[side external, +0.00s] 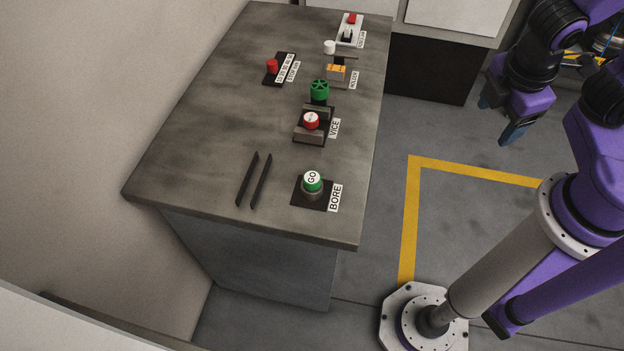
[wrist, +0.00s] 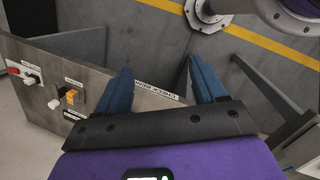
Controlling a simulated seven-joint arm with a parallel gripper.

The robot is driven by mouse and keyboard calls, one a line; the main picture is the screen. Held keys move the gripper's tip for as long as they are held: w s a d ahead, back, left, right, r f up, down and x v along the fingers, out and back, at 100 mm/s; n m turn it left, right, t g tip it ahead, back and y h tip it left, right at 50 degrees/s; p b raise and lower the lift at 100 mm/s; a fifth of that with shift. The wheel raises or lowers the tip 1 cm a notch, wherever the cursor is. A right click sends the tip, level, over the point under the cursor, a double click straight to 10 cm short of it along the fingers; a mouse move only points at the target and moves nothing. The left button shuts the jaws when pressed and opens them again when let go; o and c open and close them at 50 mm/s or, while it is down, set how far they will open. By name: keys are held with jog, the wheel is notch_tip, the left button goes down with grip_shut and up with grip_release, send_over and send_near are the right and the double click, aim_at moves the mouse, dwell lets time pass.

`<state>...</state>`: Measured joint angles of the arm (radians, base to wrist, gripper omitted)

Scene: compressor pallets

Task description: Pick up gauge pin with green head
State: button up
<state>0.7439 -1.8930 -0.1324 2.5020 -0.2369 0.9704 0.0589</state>
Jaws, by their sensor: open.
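In the side external view, a pin with a green head (side external: 312,182) and a white top marked GO stands upright in a dark base labelled BORE, near the front of the bench (side external: 200,130). A red-headed pin (side external: 311,120) stands at the block labelled VICE, just in front of a green spoked handwheel (side external: 320,87). My gripper (side external: 502,122) is off to the right of the bench, over the floor, well away from the green-headed pin. In the wrist view my gripper (wrist: 161,64) is open, with nothing between its blue fingers. The green-headed pin is not visible there.
Two thin black bars (side external: 254,180) lie left of the green-headed pin. A red knob (side external: 272,66), an orange block (side external: 336,72), a white cylinder (side external: 329,47) and a red-and-white switch unit (side external: 350,29) stand farther back. Yellow tape (side external: 411,220) marks clear floor right of the bench.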

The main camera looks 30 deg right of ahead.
aim_at(315, 179)
jog(key=w+a+f+n+t+h, duration=0.2)
jog(key=w+a+n+t, duration=0.1)
jog(key=w+n+t, duration=0.3)
jog(key=w+a+f+n+t+h, duration=0.2)
jog(key=w+a+n+t, duration=0.25)
jog(key=w, duration=0.35)
jog(key=s+a+f+n+y, duration=0.1)
jog(key=a+f+n+y, duration=0.2)
jog(key=a+f+n, duration=0.1)
jog(key=s+a+f+n+y, duration=0.1)
jog(key=a+f+n+y, duration=0.3)
jog(key=a+n, duration=0.2)
jog(key=s+a+f+n+t+y, duration=0.1)
jog(key=a+f+n+y, duration=0.3)
jog(key=a+n, duration=0.1)
jog(key=shift+s+a+f, duration=0.1)
jog(key=shift+s+a, duration=0.1)
jog(key=shift+a, duration=0.45)
jog(key=shift+x, duration=3.65)
jog(key=c, duration=1.1)
